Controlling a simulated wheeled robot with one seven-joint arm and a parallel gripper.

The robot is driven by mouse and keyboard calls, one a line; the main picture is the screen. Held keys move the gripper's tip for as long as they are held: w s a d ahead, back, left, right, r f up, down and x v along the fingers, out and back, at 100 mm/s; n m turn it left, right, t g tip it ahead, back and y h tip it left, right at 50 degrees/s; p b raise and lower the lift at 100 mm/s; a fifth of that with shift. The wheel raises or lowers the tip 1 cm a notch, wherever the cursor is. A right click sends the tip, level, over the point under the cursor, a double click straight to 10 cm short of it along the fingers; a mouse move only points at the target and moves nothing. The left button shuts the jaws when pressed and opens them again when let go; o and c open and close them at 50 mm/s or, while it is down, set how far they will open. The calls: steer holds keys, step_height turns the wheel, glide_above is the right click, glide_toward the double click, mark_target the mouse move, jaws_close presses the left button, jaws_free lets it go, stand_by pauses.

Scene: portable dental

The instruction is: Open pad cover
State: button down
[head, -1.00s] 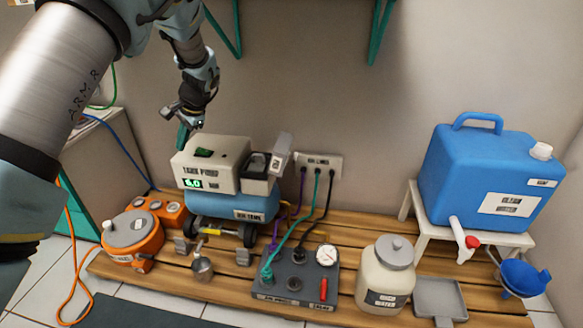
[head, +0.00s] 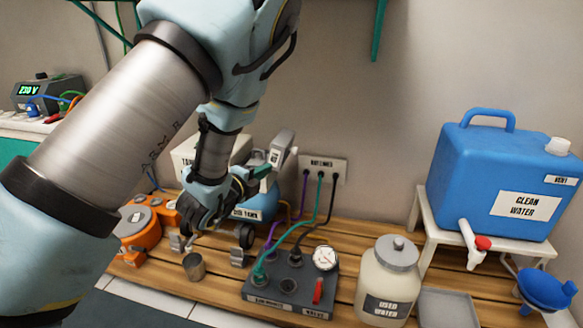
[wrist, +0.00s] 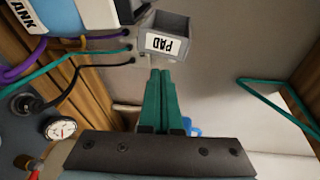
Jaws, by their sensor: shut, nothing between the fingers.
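The pad unit is a grey box on the right side of the white tank unit (head: 196,152). Its grey cover (head: 284,146) stands raised and tilted at the unit's right side. In the wrist view a grey hollow piece with a PAD label (wrist: 165,42) shows upside down. My gripper (head: 270,163) is in front of the pad unit, its green fingers pointing towards the cover. In the wrist view its fingers (wrist: 164,76) are shut and empty, with the tips close to the PAD piece; I cannot tell whether they touch. My arm hides much of the tank unit and the pad box.
Cables run from a wall socket plate (head: 323,166) to a dark control box (head: 290,280) with a gauge. A used water jar (head: 387,280), a blue clean water canister (head: 497,180) and a metal cup (head: 194,266) stand nearby. The wall above is free.

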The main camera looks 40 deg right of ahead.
mark_target(285, 155)
steer(key=s+d+m+g+h+b, duration=0.1)
steer(key=d+b, duration=0.1)
steer(key=d, duration=0.3)
steer(key=s+d+m+h+b, duration=0.1)
steer(key=d+m+b, duration=0.15)
steer(key=d, duration=0.35)
steer(key=shift+n, duration=0.55)
steer(key=shift+w+a+r+b, duration=0.25)
steer(key=shift+w+a+b, duration=0.15)
steer(key=shift+w+a, duration=0.35)
steer(key=shift+w+a+r+b, duration=0.3)
steer(key=shift+w+a, duration=0.25)
steer(key=shift+w, duration=0.3)
